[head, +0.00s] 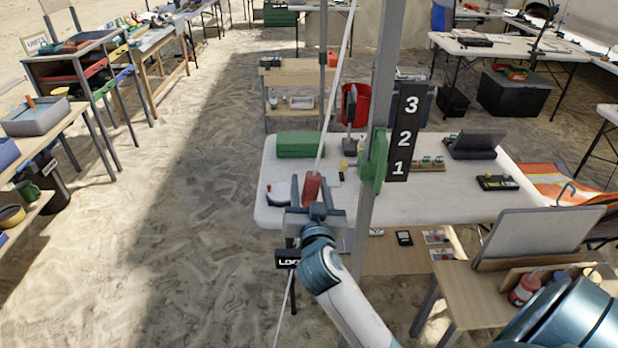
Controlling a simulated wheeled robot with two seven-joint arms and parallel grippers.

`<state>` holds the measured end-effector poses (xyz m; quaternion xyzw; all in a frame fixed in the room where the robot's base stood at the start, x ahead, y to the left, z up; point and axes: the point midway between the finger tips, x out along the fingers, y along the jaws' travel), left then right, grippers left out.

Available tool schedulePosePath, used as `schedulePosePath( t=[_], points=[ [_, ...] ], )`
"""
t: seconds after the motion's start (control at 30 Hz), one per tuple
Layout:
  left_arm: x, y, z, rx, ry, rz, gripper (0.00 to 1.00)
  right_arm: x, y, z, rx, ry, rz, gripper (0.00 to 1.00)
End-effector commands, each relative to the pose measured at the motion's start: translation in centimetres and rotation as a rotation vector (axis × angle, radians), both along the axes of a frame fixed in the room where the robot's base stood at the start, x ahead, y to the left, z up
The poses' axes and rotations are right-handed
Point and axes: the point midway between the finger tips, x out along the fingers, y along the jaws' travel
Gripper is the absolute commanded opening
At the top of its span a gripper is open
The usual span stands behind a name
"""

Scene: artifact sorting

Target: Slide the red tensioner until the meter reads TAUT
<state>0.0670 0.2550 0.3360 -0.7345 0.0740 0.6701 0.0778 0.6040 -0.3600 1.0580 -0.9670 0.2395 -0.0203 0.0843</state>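The red tensioner (312,186) sits on a pale slanted line (335,88) that runs from the top down past my gripper. My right gripper (312,188) is at the tensioner, one finger on each side of it. The view does not show clearly whether the fingers press on it. The meter (287,259) is a black plate just below and left of the gripper. Its white letters start "LOO"; my wrist hides the rest. My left gripper is not in view.
A grey post (377,100) with a green fitting (374,162) and a black 3-2-1 board (405,130) stands just right of the gripper. Behind is a white table (460,205) with a green box (300,144). A wooden bench (480,300) is at lower right. Sand at left is open.

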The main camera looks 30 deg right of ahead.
Motion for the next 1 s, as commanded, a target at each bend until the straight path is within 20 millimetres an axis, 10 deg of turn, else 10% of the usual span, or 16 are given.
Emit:
schedulePosePath(
  t=[0.5,0.7,1.0],
  points=[
    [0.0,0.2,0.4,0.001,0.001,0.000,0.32,1.3,-0.7,0.0,0.000,0.000,0.000,0.45],
    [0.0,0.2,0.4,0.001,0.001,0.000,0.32,1.3,-0.7,0.0,0.000,0.000,0.000,0.00],
    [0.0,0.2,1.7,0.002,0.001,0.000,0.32,1.1,-0.9,1.8,0.002,-0.002,-0.002,0.00]
  ],
)
